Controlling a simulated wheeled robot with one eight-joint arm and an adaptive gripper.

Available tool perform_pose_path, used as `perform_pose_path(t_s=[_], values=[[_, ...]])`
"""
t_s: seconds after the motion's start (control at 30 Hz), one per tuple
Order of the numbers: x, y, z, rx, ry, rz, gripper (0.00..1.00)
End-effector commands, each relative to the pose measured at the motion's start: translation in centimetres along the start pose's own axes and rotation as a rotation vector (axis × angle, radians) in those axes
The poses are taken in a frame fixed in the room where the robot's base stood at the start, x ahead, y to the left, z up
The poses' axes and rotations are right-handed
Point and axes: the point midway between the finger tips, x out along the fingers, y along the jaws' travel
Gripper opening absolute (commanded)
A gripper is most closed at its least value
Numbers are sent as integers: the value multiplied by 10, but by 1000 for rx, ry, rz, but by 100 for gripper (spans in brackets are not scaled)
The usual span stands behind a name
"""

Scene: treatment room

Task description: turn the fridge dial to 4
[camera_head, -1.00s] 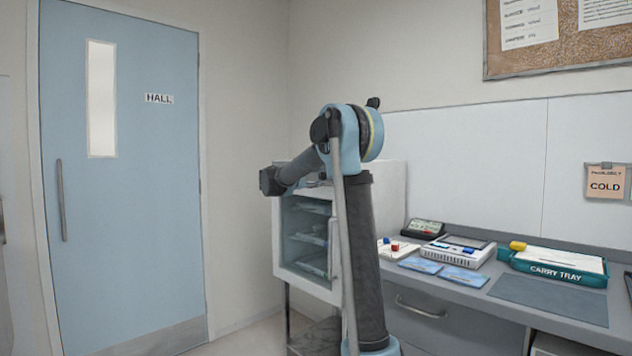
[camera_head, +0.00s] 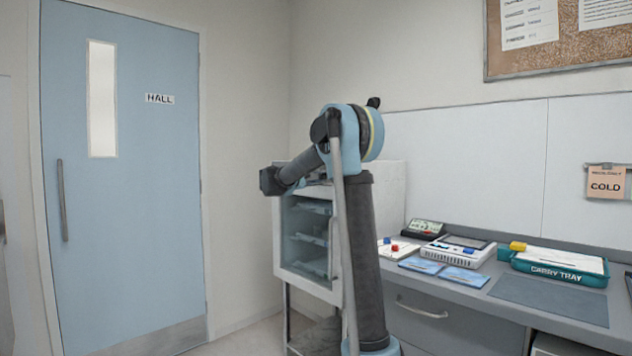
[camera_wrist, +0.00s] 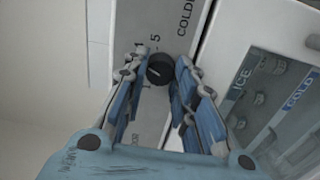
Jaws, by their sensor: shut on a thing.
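The fridge dial (camera_wrist: 160,69) is a small round black knob on a light grey panel in the wrist view. A "5" (camera_wrist: 154,38) and the lettering "COLD..." show beyond it on the panel. My gripper (camera_wrist: 161,65) has its blue-padded fingers on the left and right sides of the knob and is shut on it. A small light mark shows on the knob; which number it points to cannot be told. The white fridge (camera_head: 395,195) with a glass door stands behind my arm in the head view, where the dial and my fingers do not show clearly.
The fridge's glass door with "ICE" and "COLD" lettering (camera_wrist: 298,90) is right of my fingers. A counter holds a teal carry tray (camera_head: 555,273), a white device (camera_head: 458,253) and blue packets (camera_head: 463,275). A blue hall door (camera_head: 125,220) stands at left.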

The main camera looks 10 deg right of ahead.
Motion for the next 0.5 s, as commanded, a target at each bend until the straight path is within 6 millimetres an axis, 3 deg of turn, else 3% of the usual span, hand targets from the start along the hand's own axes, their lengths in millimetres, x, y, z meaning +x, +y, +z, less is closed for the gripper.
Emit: perform_pose_path(t_s=[0.5], values=[[2, -3, 2, 228, -6, -5, 2]])
